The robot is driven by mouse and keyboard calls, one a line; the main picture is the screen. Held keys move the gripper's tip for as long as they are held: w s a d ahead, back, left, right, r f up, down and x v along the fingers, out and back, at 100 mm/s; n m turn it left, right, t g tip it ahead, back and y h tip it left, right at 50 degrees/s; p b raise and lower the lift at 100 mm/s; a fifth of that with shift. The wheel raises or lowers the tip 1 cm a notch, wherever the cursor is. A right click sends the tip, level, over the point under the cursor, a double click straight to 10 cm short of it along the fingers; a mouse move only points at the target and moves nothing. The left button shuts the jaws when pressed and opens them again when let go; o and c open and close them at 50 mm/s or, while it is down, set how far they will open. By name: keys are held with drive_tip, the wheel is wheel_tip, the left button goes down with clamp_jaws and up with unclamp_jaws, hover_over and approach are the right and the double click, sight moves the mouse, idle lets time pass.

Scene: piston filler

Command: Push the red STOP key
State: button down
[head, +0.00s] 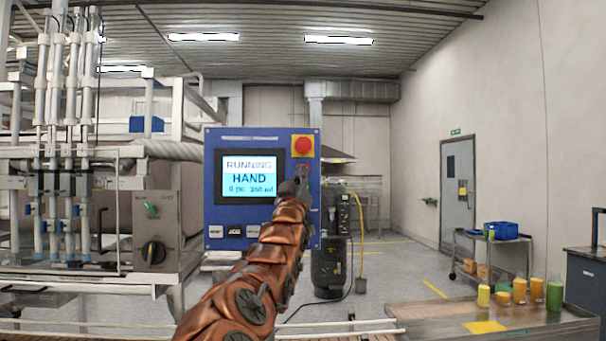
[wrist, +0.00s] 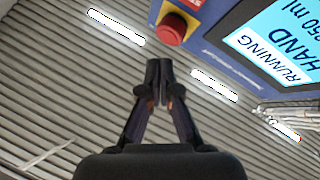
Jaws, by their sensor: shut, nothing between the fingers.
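The blue control panel (head: 212,190) faces me, and its lit screen (head: 249,178) reads RUNNING, HAND and 250 ml. A small red patch (head: 303,168), which may be the STOP key, shows below the red mushroom button (head: 303,146). My gripper hides most of that area, and I cannot read a label there. The mushroom button sits on a yellow plate and also shows in the wrist view (wrist: 172,28). My gripper (head: 298,184) is in front of the panel's right side. In the wrist view its fingers (wrist: 159,66) are together and empty; contact with the panel cannot be told.
A row of small keys (head: 235,231) runs along the panel's lower edge. A grey box with a black knob (head: 153,252) stands left, by the filler's nozzles. A metal table (head: 440,315) with several bottles is at right front. Floor behind it is partly open.

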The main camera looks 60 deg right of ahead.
drive_tip(key=shift+s+d+r+g+h, duration=0.3)
drive_tip(key=shift+s+r+h, duration=0.2)
drive_tip(key=shift+s+h, duration=0.1)
drive_tip(key=shift+w, duration=0.1)
drive_tip(key=w+d+p, duration=0.5)
drive_tip(key=d+p, duration=0.1)
drive_tip(key=p, duration=0.2)
drive_tip(key=shift+w+d, duration=0.2)
drive_tip(key=shift+d, duration=0.1)
drive_tip(key=shift+d, duration=0.1)
idle(0.8)
drive_tip(key=shift+w+d+p, duration=0.1)
drive_tip(key=shift+w+p, duration=0.05)
drive_tip(key=shift+p, duration=0.3)
drive_tip(key=shift+w+d, duration=0.15)
drive_tip(key=shift+d, duration=0.1)
